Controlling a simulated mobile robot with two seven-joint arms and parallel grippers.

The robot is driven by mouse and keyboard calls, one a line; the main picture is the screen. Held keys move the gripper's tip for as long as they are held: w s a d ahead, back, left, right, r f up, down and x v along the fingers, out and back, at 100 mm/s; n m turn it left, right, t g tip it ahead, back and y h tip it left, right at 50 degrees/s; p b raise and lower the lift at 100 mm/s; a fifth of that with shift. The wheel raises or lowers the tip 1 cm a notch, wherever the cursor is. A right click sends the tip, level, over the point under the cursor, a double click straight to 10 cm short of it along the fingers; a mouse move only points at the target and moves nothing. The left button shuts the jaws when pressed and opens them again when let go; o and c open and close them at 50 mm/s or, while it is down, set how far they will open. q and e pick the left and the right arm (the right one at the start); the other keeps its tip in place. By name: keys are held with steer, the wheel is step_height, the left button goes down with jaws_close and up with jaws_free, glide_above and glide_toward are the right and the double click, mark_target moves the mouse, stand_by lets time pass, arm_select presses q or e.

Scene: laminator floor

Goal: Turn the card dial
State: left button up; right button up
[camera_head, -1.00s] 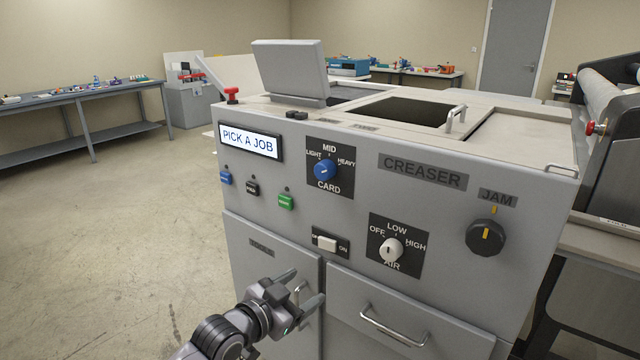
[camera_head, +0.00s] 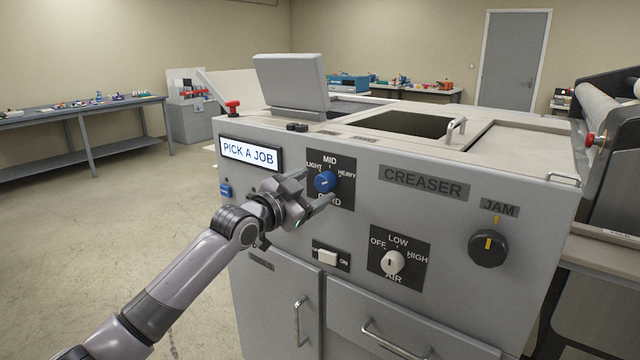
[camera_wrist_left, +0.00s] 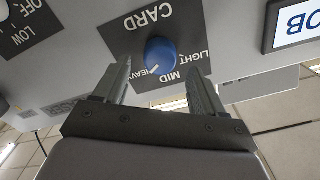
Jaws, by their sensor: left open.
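The card dial is a round blue knob (camera_head: 325,182) on a dark plate marked LIGHT, MID, HEAVY and CARD, on the front of the grey creaser. My left gripper (camera_head: 318,186) is open at the dial, its fingers pointing at the panel on either side of the knob in the head view. In the left wrist view the blue knob (camera_wrist_left: 160,56) shows upside down, just beyond and between the two open fingertips (camera_wrist_left: 161,72). A white mark on the knob points towards the HEAVY side there. I cannot tell whether the fingers touch it. My right gripper is not in view.
A screen (camera_head: 250,152) reading PICK A JOB is left of the dial. Below are a white rocker switch (camera_head: 327,258), the white AIR knob (camera_head: 392,262) and drawer handles (camera_head: 300,322). The black JAM knob (camera_head: 487,248) is at the right. My arm hides some buttons.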

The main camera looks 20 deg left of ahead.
mark_target(322, 183)
arm_select(q)
steer(key=shift+x, duration=1.55)
steer(key=c, duration=1)
